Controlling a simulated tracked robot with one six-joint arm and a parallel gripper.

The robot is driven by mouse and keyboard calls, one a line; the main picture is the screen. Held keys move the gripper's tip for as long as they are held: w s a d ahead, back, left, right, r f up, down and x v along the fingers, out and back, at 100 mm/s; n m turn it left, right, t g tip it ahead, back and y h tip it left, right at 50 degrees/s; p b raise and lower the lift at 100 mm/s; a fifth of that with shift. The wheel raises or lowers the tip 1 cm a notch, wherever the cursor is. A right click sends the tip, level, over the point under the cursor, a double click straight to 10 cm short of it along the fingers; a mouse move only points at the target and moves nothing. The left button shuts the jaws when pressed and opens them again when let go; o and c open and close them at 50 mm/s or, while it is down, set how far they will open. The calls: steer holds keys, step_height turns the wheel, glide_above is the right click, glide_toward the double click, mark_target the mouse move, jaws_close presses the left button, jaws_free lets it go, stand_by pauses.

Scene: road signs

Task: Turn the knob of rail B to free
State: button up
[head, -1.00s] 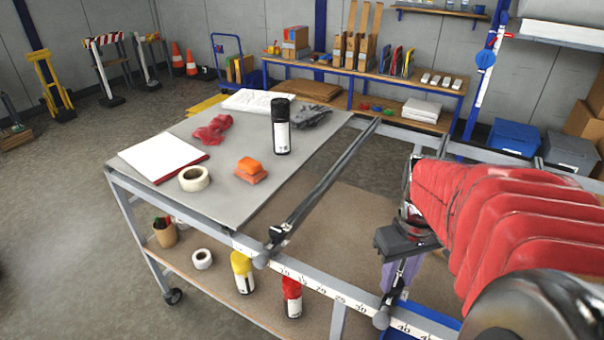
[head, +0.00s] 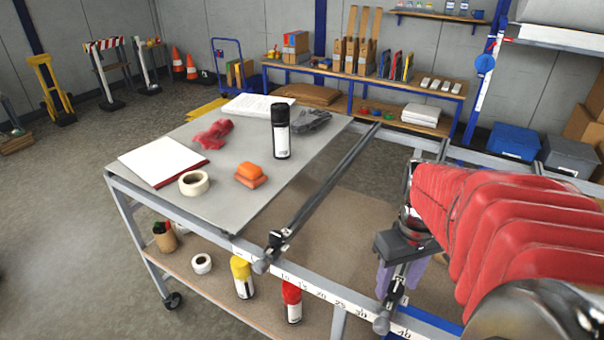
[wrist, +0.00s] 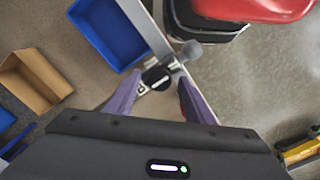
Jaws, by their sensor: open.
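Two dark rails run across the steel frame: a left rail (head: 325,186) beside the grey table top and a right rail (head: 398,287) below my gripper. I cannot read which is rail B. In the wrist view, a small black round knob (wrist: 157,77) with a pale mark sits on the right rail's near end part. My gripper (wrist: 160,80) is open, its purple fingers on either side of this knob, with no clear contact. In the head view my gripper (head: 399,279) points down over the right rail, and the knob is largely hidden there.
A numbered scale (head: 310,288) lines the front bar. Below, a blue bin (wrist: 108,32) lies close to the rail.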

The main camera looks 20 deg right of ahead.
mark_target(397, 283)
step_height(397, 283, up, 14)
steer(key=shift+f, duration=0.2)
stand_by(0.4)
steer(key=w+a+f+t, duration=0.1)
steer(key=a+f+t, duration=0.1)
steer(key=a, duration=0.7)
steer(key=w+a+f+n+t, duration=0.1)
steer(key=a+f+t, duration=0.2)
steer(key=a, duration=0.7)
steer(key=shift+w+a+t, duration=0.2)
steer(key=shift+t, duration=0.1)
